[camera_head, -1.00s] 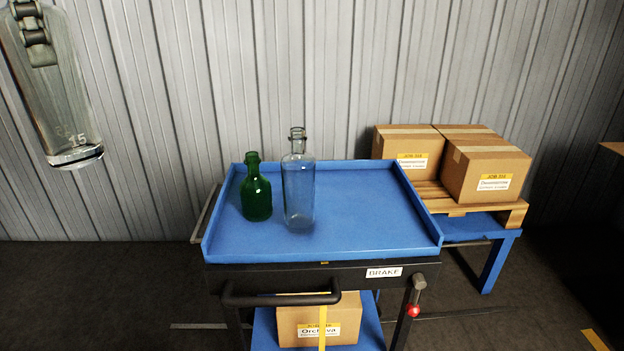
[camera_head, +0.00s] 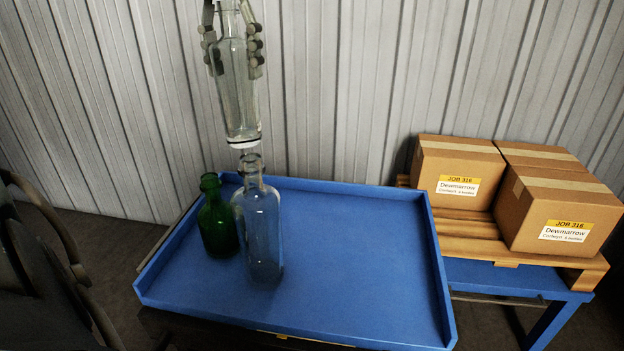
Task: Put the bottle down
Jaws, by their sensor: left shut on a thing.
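My left gripper (camera_head: 232,42) is at the top of the view, shut on a clear glass bottle (camera_head: 237,95). The bottle hangs upright, its base showing just above the neck of a standing clear bottle in the picture. The blue tray top (camera_head: 350,250) of a trolley lies below. A green bottle (camera_head: 217,222) and a clear bottle (camera_head: 259,230) stand upright on its left part, close together. My right gripper is not in view.
The middle and right of the blue tray are clear; it has a raised rim. Cardboard boxes (camera_head: 457,178) sit on a wooden pallet (camera_head: 470,240) on a blue stand at the right. A corrugated wall (camera_head: 350,80) stands behind.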

